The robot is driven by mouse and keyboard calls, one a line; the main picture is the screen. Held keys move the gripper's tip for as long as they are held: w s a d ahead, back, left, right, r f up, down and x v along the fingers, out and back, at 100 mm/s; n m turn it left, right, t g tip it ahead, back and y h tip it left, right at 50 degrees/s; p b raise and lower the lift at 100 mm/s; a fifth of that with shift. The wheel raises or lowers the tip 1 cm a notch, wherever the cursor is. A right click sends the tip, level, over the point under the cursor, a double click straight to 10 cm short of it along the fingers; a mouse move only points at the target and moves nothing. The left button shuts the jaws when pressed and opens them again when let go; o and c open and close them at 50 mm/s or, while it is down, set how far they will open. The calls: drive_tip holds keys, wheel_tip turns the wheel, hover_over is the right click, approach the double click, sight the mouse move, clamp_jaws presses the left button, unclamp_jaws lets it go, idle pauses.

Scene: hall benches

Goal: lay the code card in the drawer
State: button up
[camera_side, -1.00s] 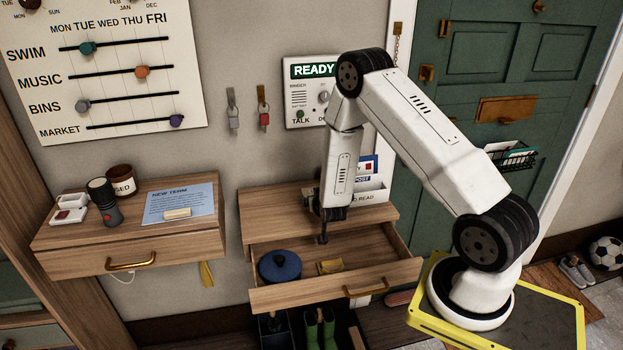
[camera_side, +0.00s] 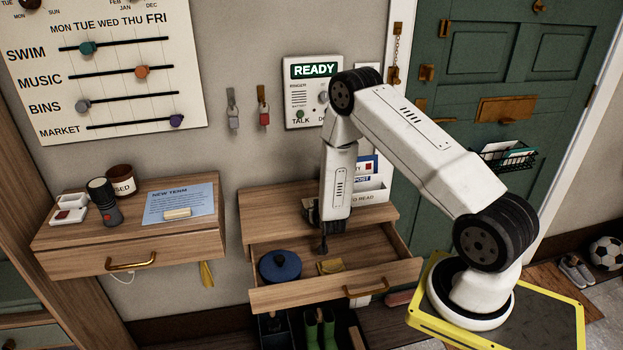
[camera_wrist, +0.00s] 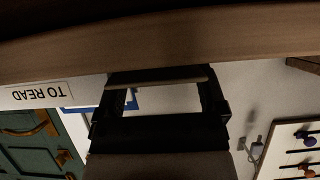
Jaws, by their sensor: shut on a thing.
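The drawer (camera_side: 385,268) is pulled open under the right wooden shelf. My gripper (camera_side: 324,247) points down over the back part of the drawer opening, small and dark in the side view. In the wrist view my gripper (camera_wrist: 158,84) is shut on a thin, pale strip, which looks like the code card (camera_wrist: 160,83) seen edge-on. The card cannot be made out in the side view. Whether it touches the drawer floor is not clear.
A round blue lidded tin (camera_side: 280,266) stands in the drawer's left part. A yellow item (camera_side: 331,267) lies in the drawer just in front of my gripper. A white letter rack (camera_side: 370,190) stands on the shelf behind. The drawer's right part looks clear.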

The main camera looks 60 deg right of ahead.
drive_tip(key=o, duration=0.9)
drive_tip(key=shift+s+a, duration=0.1)
drive_tip(key=shift+v, duration=3.75)
drive_tip(key=shift+r, duration=0.1)
